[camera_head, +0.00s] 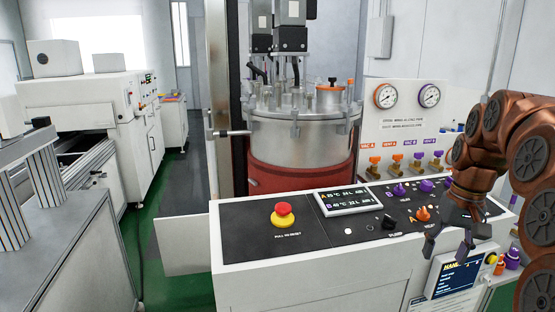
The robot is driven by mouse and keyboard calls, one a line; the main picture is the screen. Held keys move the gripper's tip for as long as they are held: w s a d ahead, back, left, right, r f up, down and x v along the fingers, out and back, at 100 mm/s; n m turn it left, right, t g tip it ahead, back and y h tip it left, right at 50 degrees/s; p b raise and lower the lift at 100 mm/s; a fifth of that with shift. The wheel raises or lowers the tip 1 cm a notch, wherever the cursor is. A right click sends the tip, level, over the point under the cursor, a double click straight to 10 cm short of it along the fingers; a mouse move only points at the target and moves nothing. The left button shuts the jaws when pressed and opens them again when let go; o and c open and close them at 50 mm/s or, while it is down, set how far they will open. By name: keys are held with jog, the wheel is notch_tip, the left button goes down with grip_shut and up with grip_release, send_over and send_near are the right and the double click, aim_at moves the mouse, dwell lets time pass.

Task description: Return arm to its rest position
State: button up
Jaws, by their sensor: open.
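My copper-brown arm comes in from the right edge and reaches over the right end of the control console. My gripper (447,252) is dark grey and hangs with its fingers pointing down at the front right of the black console panel (250,240). The fingers are spread and nothing shows between them. The orange knob (422,214) stands on the panel just left of the gripper, and I cannot tell if they touch. A lit screen (455,275) on the console front is right below the fingers.
A red and yellow emergency button (283,215) and a display (348,201) rise from the panel. A steel tank (300,135) stands behind. Gauges (386,95) and several orange and purple valves line the back wall.

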jog(key=s+a+f+n, duration=0.2)
jog(key=s+a+f, duration=0.1)
jog(key=s+a, duration=0.75)
jog(key=s+a+f+g, duration=0.1)
jog(key=s+a+f, duration=0.2)
jog(key=s, duration=0.6)
jog(key=s+a+f+h+p, duration=0.1)
jog(key=s+a+f, duration=0.2)
jog(key=s+f, duration=0.3)
jog(key=s, duration=0.3)
jog(key=shift+s+a+n+g, duration=0.15)
jog(key=shift+n+g, duration=0.15)
jog(key=shift+g, duration=0.1)
